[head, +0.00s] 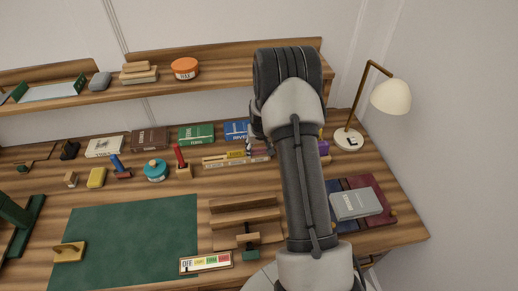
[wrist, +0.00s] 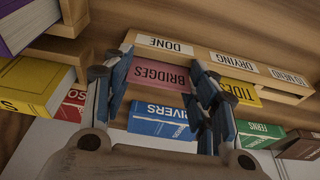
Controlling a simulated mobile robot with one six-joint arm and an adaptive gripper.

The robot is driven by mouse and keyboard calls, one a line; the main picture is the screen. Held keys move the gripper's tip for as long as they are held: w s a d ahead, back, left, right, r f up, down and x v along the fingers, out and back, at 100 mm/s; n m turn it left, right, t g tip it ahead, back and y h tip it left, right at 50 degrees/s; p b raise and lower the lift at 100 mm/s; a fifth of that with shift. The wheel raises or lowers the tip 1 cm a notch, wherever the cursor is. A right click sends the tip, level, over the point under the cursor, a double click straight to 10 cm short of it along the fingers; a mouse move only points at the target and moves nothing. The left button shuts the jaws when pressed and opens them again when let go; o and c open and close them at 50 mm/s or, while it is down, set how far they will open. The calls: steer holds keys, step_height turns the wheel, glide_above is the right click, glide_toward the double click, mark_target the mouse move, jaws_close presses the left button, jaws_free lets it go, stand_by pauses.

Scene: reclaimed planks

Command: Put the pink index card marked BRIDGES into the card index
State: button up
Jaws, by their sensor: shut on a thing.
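The pink card marked BRIDGES (wrist: 160,77) shows in the wrist view between the two fingers of my gripper (wrist: 162,85), which is shut on it. The card lies close to a long wooden rack (wrist: 212,56) with white labels DONE, DRYING and TO MEND. I cannot tell whether the card touches the rack. A yellow card marked TIDES (wrist: 238,90) is at the rack's right part. In the head view the rack (head: 222,162) stands at the back of the desk, and my arm hides the gripper and pink card. I cannot tell for certain which holder is the card index.
A blue RIVERS block (wrist: 160,120) and a green FERNS block (wrist: 260,134) are close to the fingers. In the head view a stepped wooden stand (head: 245,204), a strip with coloured labels (head: 206,262) and a lamp (head: 391,96) stand around. The green mat (head: 125,240) is mostly clear.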

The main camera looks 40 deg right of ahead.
steer(key=o, duration=0.7)
steer(key=shift+o, duration=0.2)
steer(key=v, duration=1.2)
steer(key=s+a+r+n, duration=0.1)
steer(key=s+a+r, duration=0.4)
steer(key=a+r, duration=0.25)
steer(key=s+a+r+n, duration=0.1)
steer(key=s+a+r, duration=0.3)
steer(key=a+r, duration=0.4)
steer(key=s+a+r+n, duration=0.1)
steer(key=s+a, duration=0.2)
steer(key=s, duration=0.3)
steer(key=s+a+r+n+t+y, duration=0.1)
steer(key=s+a+r, duration=0.1)
steer(key=s, duration=0.5)
steer(key=s+a+r+n, duration=0.1)
steer(key=s+a, duration=0.3)
steer(key=s, duration=0.2)
steer(key=shift+s+a+r+t, duration=0.25)
steer(key=shift+a+r+t, duration=0.05)
steer(key=shift+a+t, duration=0.1)
